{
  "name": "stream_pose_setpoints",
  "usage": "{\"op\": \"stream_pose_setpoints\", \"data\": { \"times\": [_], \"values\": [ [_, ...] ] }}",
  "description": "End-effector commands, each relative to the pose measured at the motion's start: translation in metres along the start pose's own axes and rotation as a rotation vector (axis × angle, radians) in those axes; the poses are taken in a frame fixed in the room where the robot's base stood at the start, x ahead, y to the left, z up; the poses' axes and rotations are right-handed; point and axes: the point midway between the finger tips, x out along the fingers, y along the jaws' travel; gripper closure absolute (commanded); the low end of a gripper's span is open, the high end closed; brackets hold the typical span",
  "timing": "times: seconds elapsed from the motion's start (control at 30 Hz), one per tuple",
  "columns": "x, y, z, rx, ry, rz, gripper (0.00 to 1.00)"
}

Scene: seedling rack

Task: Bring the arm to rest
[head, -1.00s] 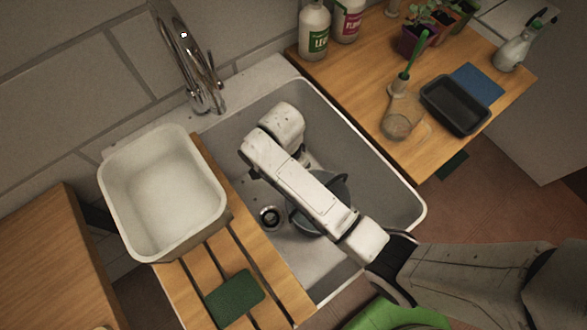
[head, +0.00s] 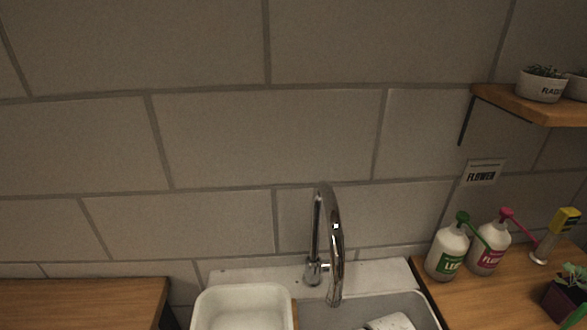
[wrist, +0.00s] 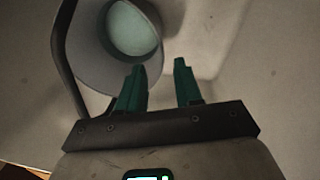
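My gripper (wrist: 158,85) shows in the wrist view with its two green fingers apart and nothing between them. A grey round vessel with a dark handle (wrist: 85,45) is beyond the left finger, with a pale round area inside it. I cannot tell whether the left finger touches it. Pale sink surfaces lie around them. In the head view only a small white part of my arm (head: 391,323) shows at the bottom edge, inside the sink (head: 420,312). My gripper is out of the head view.
A chrome faucet (head: 335,240) stands behind the sink. A white tub (head: 243,300) is at the sink's left. Two bottles, one green-labelled (head: 447,252) and one pink-labelled (head: 488,250), stand on the right counter (head: 480,310). A shelf (head: 530,105) with pots is above right.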

Motion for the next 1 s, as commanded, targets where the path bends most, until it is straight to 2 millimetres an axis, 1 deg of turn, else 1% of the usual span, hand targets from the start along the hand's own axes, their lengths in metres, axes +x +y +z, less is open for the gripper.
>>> {"op": "stream_pose_setpoints", "data": {
  "times": [0.13,0.27,0.4,0.5,0.77,0.8,0.9,1.0],
  "values": [
    [-0.007,0.015,-0.001,-0.212,0.005,-0.094,0.65],
    [-0.021,0.033,-0.008,-0.470,0.056,-0.202,0.65],
    [-0.042,0.054,-0.017,-0.739,0.156,-0.293,0.65],
    [-0.058,0.069,-0.025,-0.902,0.239,-0.334,0.65],
    [-0.098,0.103,-0.040,-1.244,0.458,-0.362,0.65],
    [-0.086,0.116,-0.038,-1.253,0.420,-0.328,0.65],
    [-0.060,0.146,-0.034,-1.244,0.318,-0.248,0.65],
    [-0.042,0.172,-0.029,-1.237,0.239,-0.184,0.65]
  ]
}}
